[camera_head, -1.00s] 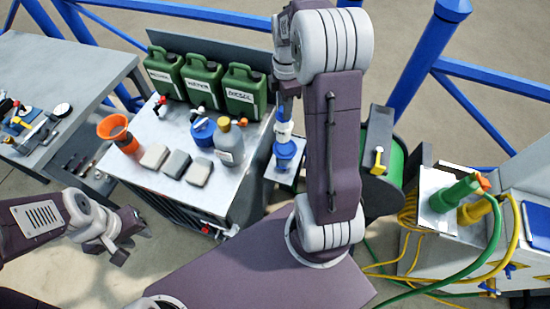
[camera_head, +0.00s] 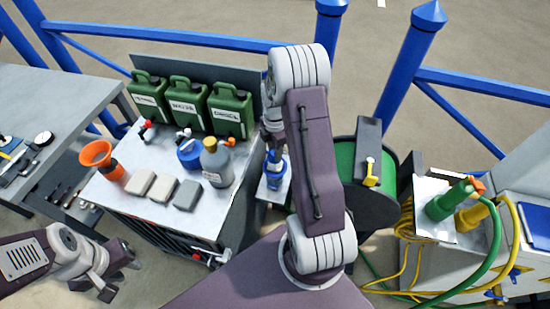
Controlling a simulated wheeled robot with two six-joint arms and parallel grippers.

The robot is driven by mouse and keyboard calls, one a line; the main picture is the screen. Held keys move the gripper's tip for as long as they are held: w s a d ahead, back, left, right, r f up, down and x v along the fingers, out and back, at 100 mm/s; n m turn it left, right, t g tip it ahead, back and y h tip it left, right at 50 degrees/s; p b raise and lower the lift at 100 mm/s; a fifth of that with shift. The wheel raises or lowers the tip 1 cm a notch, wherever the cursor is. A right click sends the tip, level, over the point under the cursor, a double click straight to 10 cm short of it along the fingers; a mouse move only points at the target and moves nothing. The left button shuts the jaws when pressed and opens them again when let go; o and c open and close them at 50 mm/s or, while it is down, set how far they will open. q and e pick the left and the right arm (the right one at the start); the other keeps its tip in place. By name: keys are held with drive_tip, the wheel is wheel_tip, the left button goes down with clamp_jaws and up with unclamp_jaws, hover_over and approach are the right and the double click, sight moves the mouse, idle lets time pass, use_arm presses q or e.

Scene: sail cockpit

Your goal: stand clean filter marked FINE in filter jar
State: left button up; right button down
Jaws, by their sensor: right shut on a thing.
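The filter jar (camera_head: 272,182), blue, stands on a small light plate beside the right edge of the metal bench. My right gripper (camera_head: 273,152) points down directly over the jar, partly hidden by its own arm. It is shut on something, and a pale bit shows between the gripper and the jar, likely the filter. I cannot read a FINE mark, nor tell how far the filter is inside the jar. My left gripper (camera_head: 108,284) hangs low at the left, in front of the bench and away from the jar. Its jaw opening is unclear.
The bench holds green canisters (camera_head: 188,104), an orange funnel (camera_head: 97,154), several grey and beige blocks (camera_head: 163,188), a blue-lidded item (camera_head: 189,153) and a grey bottle (camera_head: 216,163). A green reel (camera_head: 345,158) stands right of the jar. Hoses (camera_head: 488,246) hang farther right.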

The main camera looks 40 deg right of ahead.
drive_tip(key=shift+f, duration=1.9)
drive_tip(key=c, duration=1.1)
unclamp_jaws()
drive_tip(key=shift+f, duration=0.1)
drive_tip(key=shift+r, duration=0.3)
wheel_tip(320, 180, up, 12)
drive_tip(key=shift+f+p, duration=0.1)
drive_tip(key=shift+p, duration=0.35)
drive_tip(key=s+a+m, duration=0.4)
drive_tip(key=a+m, duration=0.1)
drive_tip(key=s+a+m+t, duration=0.1)
drive_tip(key=s+a+m, duration=0.3)
drive_tip(key=a+m, duration=0.2)
drive_tip(key=s+a+m, duration=0.4)
drive_tip(key=a+m, duration=0.1)
drive_tip(key=m, duration=0.1)
drive_tip(key=shift+a, duration=0.2)
